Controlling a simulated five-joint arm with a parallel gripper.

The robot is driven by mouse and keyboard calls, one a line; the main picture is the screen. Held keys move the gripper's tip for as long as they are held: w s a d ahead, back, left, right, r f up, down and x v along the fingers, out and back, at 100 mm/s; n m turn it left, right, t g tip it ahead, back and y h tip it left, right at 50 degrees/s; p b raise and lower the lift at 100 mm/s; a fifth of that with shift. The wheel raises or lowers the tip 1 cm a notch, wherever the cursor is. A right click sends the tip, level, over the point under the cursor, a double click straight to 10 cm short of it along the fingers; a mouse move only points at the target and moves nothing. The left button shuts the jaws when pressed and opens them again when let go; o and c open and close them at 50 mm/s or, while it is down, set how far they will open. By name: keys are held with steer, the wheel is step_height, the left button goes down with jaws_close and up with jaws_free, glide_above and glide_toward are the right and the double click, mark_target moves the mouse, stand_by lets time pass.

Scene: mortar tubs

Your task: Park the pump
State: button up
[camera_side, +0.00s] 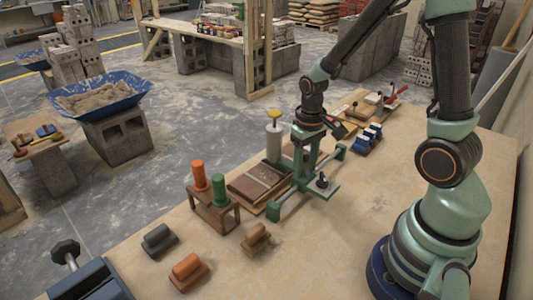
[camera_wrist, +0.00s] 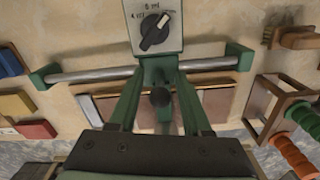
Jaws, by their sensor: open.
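A green carriage with a white dial plate (camera_wrist: 153,25) and black pointer knob sits near the middle of a silver rail (camera_wrist: 92,75). I cannot tell for sure whether it is the pump. In the side view its plate (camera_side: 330,190) lies toward my base. The rail has green end blocks, the near one (camera_side: 272,212) and the far one (camera_side: 339,151). My gripper (camera_wrist: 158,85) is open, its green fingers on either side of a dark round handle (camera_wrist: 160,97). In the side view my gripper (camera_side: 304,172) is down over the rail. Contact with the handle is unclear.
A grey cylinder with a yellow top (camera_side: 273,142) stands behind the rail beside a brown tray (camera_side: 240,185). A wooden rack (camera_side: 217,214) with orange and green rollers stands left of the rail. Blue blocks (camera_side: 367,140) lie beyond it.

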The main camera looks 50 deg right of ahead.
jaws_close()
stand_by(1.4)
